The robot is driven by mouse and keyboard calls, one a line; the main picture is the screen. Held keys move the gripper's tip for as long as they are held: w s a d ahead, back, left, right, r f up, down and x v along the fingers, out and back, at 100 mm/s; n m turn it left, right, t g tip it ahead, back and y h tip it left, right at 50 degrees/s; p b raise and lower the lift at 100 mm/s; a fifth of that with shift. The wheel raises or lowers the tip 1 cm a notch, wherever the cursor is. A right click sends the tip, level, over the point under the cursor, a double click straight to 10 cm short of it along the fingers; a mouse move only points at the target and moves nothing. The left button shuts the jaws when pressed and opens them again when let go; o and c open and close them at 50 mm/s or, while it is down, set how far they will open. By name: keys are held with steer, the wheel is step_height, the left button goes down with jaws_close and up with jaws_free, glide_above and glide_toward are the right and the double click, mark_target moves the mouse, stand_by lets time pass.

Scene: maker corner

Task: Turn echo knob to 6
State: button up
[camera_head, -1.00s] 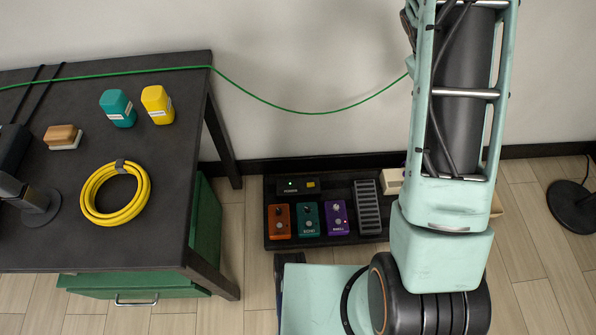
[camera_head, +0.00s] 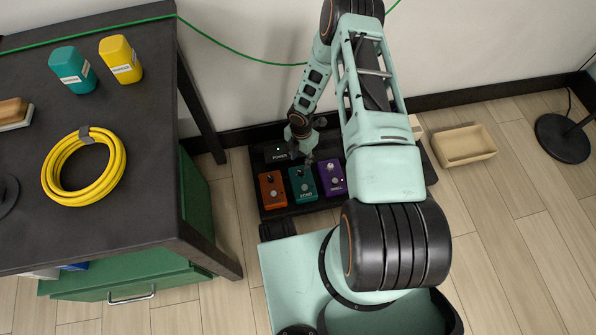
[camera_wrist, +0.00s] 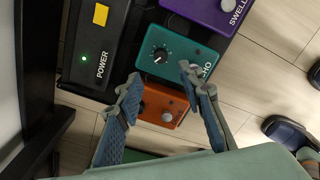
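The teal ECHO pedal (camera_head: 303,188) sits in the row of pedals on the dark floor board, between the orange and purple pedals. In the wrist view the teal pedal (camera_wrist: 180,72) shows its black echo knob (camera_wrist: 159,54), with a white pointer mark and ticks around it. The value it points to is too small to read. My gripper (camera_head: 303,153) is above the back of the pedals. In the wrist view my gripper (camera_wrist: 160,88) is open and empty, its two fingertips apart over the teal and orange pedals, and the knob lies beyond them, untouched.
The orange pedal (camera_head: 271,190) and purple SWELL pedal (camera_head: 331,179) flank the teal one closely. The POWER box (camera_wrist: 92,48), with a green light, stands behind. A dark workbench (camera_head: 150,200) is at left, an open tan tray (camera_head: 463,147) on the floor at right.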

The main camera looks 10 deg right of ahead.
mark_target(301, 172)
step_height(301, 172, down, 9)
steer(key=b, duration=0.3)
steer(key=shift+f, duration=0.1)
steer(key=shift+c, duration=0.2)
jaws_close()
